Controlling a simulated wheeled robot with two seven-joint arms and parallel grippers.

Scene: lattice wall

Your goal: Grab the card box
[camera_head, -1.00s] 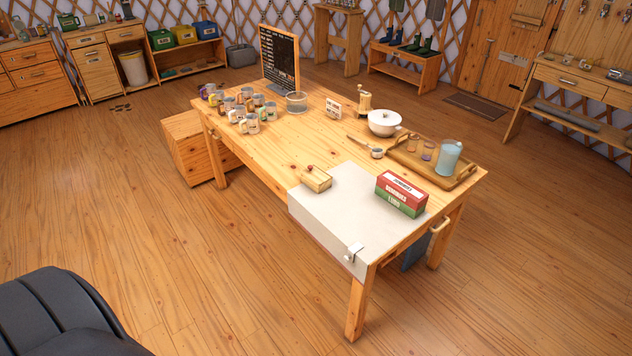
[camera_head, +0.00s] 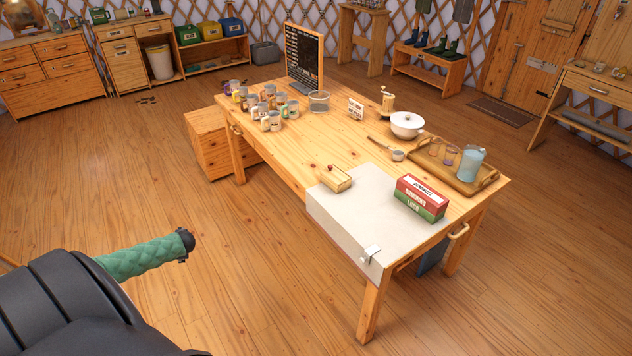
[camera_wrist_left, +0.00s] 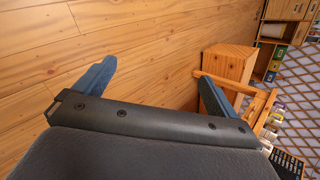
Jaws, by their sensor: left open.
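A small wooden box with a red knob on top (camera_head: 336,179) sits on the pale cloth at the table's near end. To its right lies a red, white and green printed carton (camera_head: 421,198), also on the cloth. I cannot tell for certain which of these is the card box. In the left wrist view my left gripper (camera_wrist_left: 157,70) is open, its two blue fingers apart with nothing but floor between them. It is away from both boxes, which do not show in that view. My right gripper is not in view.
A metal clamp (camera_head: 371,254) sits at the cloth's front edge.

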